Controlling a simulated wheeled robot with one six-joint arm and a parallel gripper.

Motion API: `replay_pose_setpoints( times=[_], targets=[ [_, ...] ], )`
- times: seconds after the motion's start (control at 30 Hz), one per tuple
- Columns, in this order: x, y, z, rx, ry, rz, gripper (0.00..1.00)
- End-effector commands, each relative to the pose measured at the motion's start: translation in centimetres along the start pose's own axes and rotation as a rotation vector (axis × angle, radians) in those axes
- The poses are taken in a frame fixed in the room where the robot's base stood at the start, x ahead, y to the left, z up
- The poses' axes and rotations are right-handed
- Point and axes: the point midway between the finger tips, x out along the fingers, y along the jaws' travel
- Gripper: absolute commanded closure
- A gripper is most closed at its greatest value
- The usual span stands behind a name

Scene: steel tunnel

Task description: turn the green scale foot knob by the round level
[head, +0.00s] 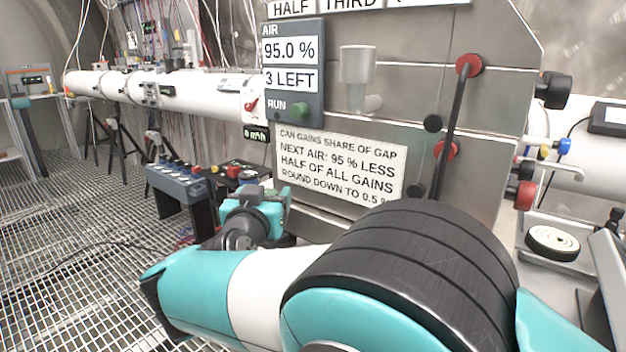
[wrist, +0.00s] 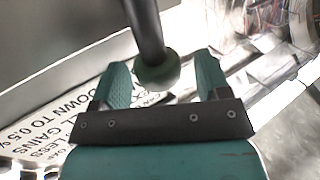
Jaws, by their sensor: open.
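In the wrist view my gripper (wrist: 161,72) is open, with one teal finger on each side. A dark rod (wrist: 146,25) comes down from the top and ends in a rounded, dull grey-green knob (wrist: 157,74) that appears between the fingers. I cannot tell its depth, whether a finger touches it, or whether it is the scale foot knob. In the head view my gripper (head: 268,205) is low, left of the lettered sign; its fingertips are not clear there. I cannot make out a round level or a green foot knob in the head view.
A steel panel carries an air display (head: 291,75) with a green run button (head: 300,110), the sign (head: 340,165) and a black lever (head: 452,115) with red pivots. A blue-grey button box (head: 180,182) stands left. A round white disc (head: 552,239) lies right. Open grating floor (head: 70,240) is left.

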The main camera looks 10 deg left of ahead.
Motion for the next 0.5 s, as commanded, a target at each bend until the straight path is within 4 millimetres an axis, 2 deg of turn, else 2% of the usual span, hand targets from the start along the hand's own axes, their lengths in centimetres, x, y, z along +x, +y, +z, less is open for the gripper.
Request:
replay_pose_setpoints(
  times=[0.4,0.43,0.5],
  targets=[
    [0.61,0.33,0.02,0.0,0.0,0.006,0.31],
    [0.6,0.32,0.02,0.0,0.0,0.005,0.35],
    [0.58,0.29,0.01,0.0,0.0,0.005,0.51]
  ],
)
